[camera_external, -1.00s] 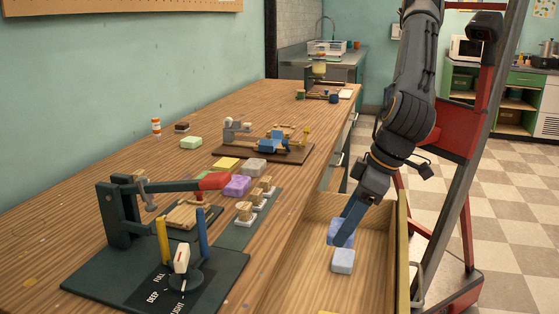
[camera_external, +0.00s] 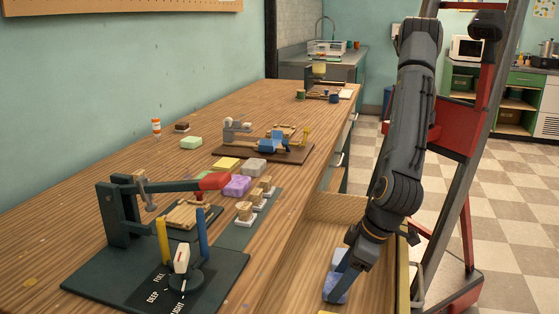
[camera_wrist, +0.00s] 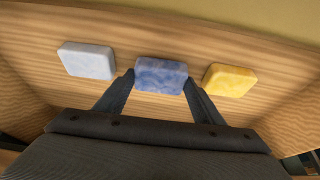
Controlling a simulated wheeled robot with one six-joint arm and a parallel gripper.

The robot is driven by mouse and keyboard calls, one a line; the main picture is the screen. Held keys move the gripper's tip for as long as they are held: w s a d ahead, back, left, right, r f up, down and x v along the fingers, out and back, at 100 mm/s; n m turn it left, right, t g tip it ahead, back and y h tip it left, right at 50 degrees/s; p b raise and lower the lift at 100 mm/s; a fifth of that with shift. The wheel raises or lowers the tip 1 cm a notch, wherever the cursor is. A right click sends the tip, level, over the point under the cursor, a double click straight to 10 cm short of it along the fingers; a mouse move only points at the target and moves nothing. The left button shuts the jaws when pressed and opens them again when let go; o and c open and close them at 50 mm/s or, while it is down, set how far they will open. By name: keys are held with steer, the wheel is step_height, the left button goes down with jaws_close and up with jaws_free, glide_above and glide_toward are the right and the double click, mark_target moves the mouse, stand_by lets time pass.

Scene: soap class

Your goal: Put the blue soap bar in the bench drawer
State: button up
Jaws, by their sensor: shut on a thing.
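The blue soap bar (camera_external: 335,289) is mottled dark blue. In the wrist view the blue bar (camera_wrist: 161,74) sits between my two fingertips. My gripper (camera_external: 340,276) is shut on it and points down inside the open bench drawer (camera_external: 386,287). The bar is low, at or just above the wooden drawer floor; I cannot tell whether it touches. In the wrist view the bar lies between a pale blue-white bar (camera_wrist: 87,60) on the left and a yellow bar (camera_wrist: 229,81) on the right, apart from both.
The drawer walls stand close around my gripper.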

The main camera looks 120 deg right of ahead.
steer(key=shift+f, duration=0.5)
steer(key=shift+f, duration=0.15)
steer(key=o, duration=1.1)
steer(key=v, duration=1.2)
steer(key=shift+b, duration=0.45)
steer(key=shift+d, duration=0.1)
